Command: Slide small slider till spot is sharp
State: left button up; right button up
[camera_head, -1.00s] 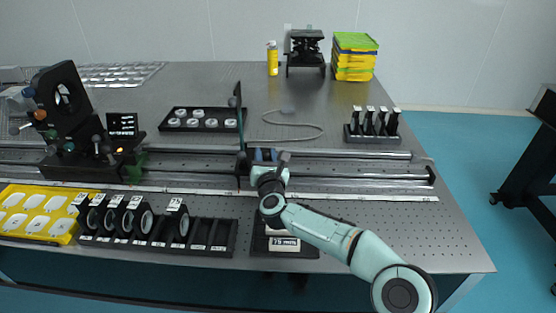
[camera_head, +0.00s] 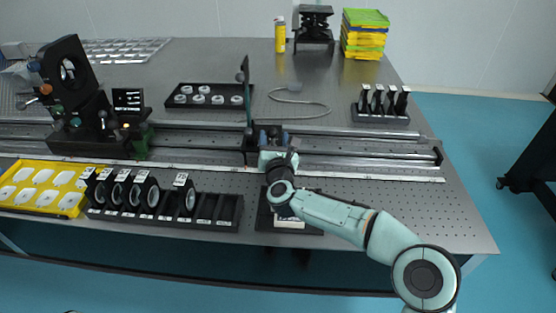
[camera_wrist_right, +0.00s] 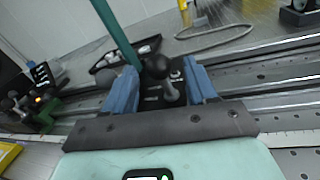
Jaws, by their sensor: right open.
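The small slider (camera_head: 249,143) sits on the rail (camera_head: 350,152) near the middle of the table and carries an upright thin green plate (camera_head: 247,92). My right gripper (camera_head: 269,136) is at the slider, just right of the plate. In the right wrist view its two blue fingers (camera_wrist_right: 160,88) are apart, on either side of a dark round-headed knob (camera_wrist_right: 169,90), with gaps visible. The green plate (camera_wrist_right: 117,32) rises beyond the left finger. No spot can be made out. My left gripper is not in view.
A large black mount with knobs (camera_head: 80,105) and a small dark display (camera_head: 128,99) stand left along the rail. A lens rack (camera_head: 215,210) and a yellow tray (camera_head: 68,203) lie in front. A black tray (camera_head: 210,88) lies behind. The rail right of the gripper is clear.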

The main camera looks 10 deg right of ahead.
jog(key=s, duration=1)
jog(key=shift+a, duration=0.35)
